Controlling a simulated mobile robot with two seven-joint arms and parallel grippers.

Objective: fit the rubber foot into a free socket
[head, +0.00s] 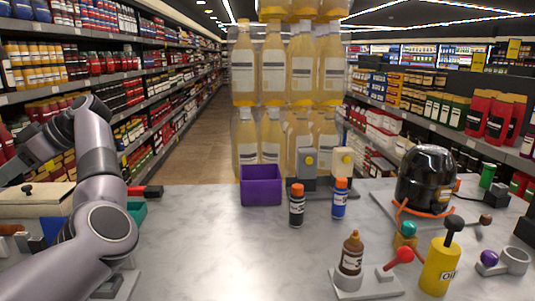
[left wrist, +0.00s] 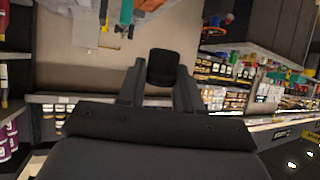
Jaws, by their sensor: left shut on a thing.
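My left gripper (left wrist: 161,70) shows in the left wrist view, shut on a short black cylinder, which looks like the rubber foot (left wrist: 163,68). The foot sits between the fingertips, apart from the table and shelves behind it. In the head view my left arm rises at the left and bends toward the left edge; its gripper and the foot cannot be made out there. The vacuum pump (head: 427,178), with a glossy black dome and an orange ring at its base, stands on the right of the table. I cannot make out a free socket. My right gripper is not in view.
A purple box (head: 261,187), a black bottle (head: 296,207) and a blue bottle (head: 340,202) stand mid-table. A brown bottle (head: 350,262), red-knobbed lever (head: 402,256) and yellow oil can (head: 440,266) stand front right. A teal tray (head: 137,211) is at left. The front middle is clear.

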